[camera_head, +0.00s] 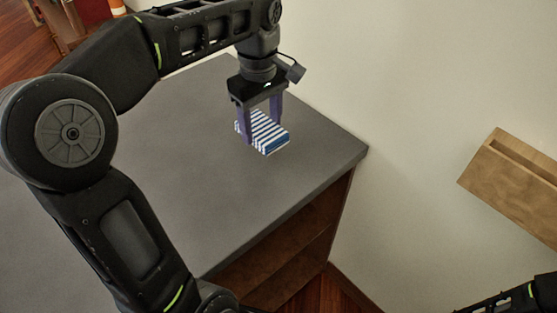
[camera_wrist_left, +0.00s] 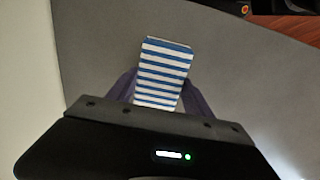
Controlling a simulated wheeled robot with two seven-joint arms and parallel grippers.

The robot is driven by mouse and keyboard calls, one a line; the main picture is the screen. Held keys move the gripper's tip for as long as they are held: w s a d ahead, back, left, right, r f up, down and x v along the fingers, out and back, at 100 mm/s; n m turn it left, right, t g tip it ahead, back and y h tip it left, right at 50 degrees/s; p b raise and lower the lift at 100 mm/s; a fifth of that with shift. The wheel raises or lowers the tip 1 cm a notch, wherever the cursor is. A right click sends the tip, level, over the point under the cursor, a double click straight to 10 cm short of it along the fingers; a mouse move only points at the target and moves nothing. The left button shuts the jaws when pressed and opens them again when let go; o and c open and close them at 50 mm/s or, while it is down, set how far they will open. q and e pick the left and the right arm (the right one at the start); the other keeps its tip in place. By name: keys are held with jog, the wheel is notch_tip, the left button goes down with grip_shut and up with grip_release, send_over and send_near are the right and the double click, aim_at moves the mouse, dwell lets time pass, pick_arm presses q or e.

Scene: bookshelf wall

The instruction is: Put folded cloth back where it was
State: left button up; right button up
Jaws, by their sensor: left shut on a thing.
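The folded cloth (camera_head: 268,134) is a small block with blue and white stripes. It is at the grey top of a low shelf unit (camera_head: 190,150), toward the far end by the wall. My left gripper (camera_head: 262,125) points down and is shut on the cloth, one purple finger on each side. The left wrist view shows the striped cloth (camera_wrist_left: 162,75) between the fingers, slightly tilted. I cannot tell whether its underside touches the top. My right gripper is not in view; only part of my right arm shows at the bottom right.
A wooden wall-mounted ledge or box (camera_head: 515,185) is at the right on the pale wall (camera_head: 420,80). The unit has open brown shelves (camera_head: 290,260) below its top. The grey top around the cloth is clear. Reddish wooden floor shows at the upper left.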

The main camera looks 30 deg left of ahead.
pick_arm(q)
jog(key=shift+s+r, duration=0.1)
jog(key=shift+s, duration=0.05)
send_over(263, 167)
notch_tip(263, 167, down, 6)
jog(key=shift+f, duration=0.2)
dwell(0.3)
notch_tip(263, 167, down, 4)
jog(key=shift+r, duration=0.25)
jog(key=shift+f, duration=0.1)
